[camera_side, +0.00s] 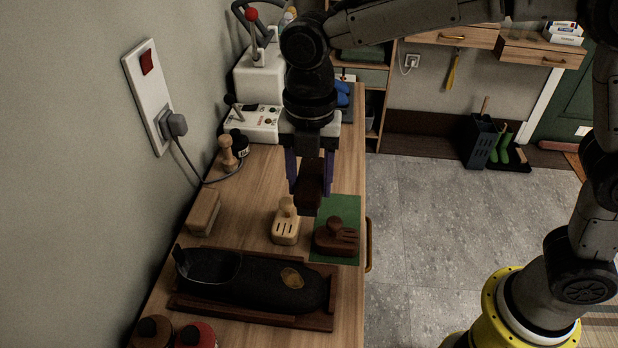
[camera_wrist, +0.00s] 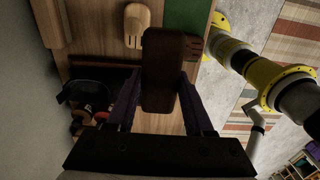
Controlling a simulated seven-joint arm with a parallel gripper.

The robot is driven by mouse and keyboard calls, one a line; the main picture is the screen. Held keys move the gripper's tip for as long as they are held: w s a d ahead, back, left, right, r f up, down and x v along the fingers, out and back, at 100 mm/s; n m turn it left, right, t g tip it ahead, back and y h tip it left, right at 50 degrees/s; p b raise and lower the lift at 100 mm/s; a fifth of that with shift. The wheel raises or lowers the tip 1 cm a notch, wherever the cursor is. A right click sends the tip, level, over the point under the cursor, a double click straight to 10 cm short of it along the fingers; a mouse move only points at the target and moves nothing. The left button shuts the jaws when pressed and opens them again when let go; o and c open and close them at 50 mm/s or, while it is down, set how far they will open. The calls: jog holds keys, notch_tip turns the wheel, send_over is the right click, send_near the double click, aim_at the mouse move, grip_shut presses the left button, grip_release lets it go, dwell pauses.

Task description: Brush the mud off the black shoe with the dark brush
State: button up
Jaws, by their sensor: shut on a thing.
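My gripper (camera_side: 311,180) is shut on a dark brown block, seemingly the dark brush (camera_side: 313,188), held in the air above the bench. The dark brush (camera_wrist: 162,70) also fills the space between the fingers in the wrist view. The black shoe (camera_side: 225,285) lies on its side or low in a brown wooden tray (camera_side: 320,322), nearer the side camera than my gripper. A tan mud patch (camera_side: 291,278) shows on the right part of the shoe. In the wrist view the shoe (camera_wrist: 85,91) is partly hidden and dark.
A pale wooden knobbed, slotted piece (camera_side: 285,228) and a dark brown one (camera_side: 336,238) on a green mat (camera_side: 340,207) stand between gripper and tray. A wooden block (camera_side: 203,211) is by the wall. Round-topped jars (camera_side: 195,335) stand at the near edge. A cable (camera_side: 190,163) hangs from the socket.

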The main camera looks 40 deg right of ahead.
jog(key=shift+c, duration=0.8)
jog(key=shift+w+a+f+m, duration=0.1)
jog(key=shift+w+f+m, duration=0.1)
jog(key=shift+w+m, duration=0.15)
jog(key=shift+s+a+f+m+t, duration=0.1)
jog(key=shift+a+f+m+t, duration=0.15)
jog(key=shift+m+t, duration=0.1)
jog(key=s+a+n+t+y, duration=0.1)
jog(key=s+a+y, duration=0.1)
jog(key=s+a, duration=0.8)
jog(key=shift+t, duration=0.25)
jog(key=shift+s+d+f, duration=0.1)
jog(key=shift+d+f, duration=0.05)
jog(key=shift+f, duration=0.8)
jog(key=shift+s+d+f, duration=0.1)
jog(key=shift+d+f, duration=0.1)
jog(key=shift+f, duration=0.8)
jog(key=shift+s+d+f, duration=0.1)
jog(key=shift+d+f, duration=0.05)
jog(key=shift+f, duration=0.8)
jog(key=shift+x, duration=1.05)
